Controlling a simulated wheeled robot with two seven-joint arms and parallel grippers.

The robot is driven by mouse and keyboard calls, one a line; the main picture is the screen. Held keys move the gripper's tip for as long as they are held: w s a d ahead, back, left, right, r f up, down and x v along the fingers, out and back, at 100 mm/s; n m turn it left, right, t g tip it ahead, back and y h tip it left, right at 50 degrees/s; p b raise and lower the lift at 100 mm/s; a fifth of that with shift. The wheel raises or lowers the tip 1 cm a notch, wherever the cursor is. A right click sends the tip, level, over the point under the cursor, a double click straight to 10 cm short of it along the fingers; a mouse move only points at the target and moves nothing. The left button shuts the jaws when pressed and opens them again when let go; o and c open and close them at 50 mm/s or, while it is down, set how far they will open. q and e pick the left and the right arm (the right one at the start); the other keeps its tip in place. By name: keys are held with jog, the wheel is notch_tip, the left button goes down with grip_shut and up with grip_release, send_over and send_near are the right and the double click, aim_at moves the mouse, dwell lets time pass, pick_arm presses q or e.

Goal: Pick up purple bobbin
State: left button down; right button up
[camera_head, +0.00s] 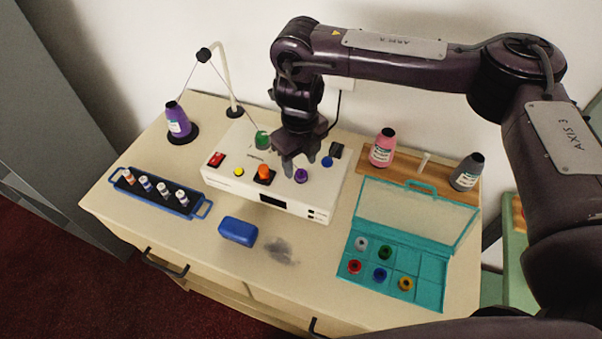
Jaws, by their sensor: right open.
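The small purple bobbin (301,175) is on the top of the white winding machine (225,178), toward its right part. My right gripper (299,164) points down with open jaws just above and behind the bobbin. I cannot tell whether its fingers touch the bobbin. The fingers look empty. My left gripper is not in view.
A purple thread cone (178,121) stands left of the machine by a bent thread guide (222,68). An open teal case (425,285) with several bobbins lies at right.

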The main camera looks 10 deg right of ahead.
aim_at(301, 174)
jog(key=f, duration=0.3)
jog(key=shift+w+d+f, duration=0.2)
jog(key=shift+f, duration=0.15)
jog(key=shift+r, duration=0.1)
jog(key=shift+c, duration=0.8)
grip_shut()
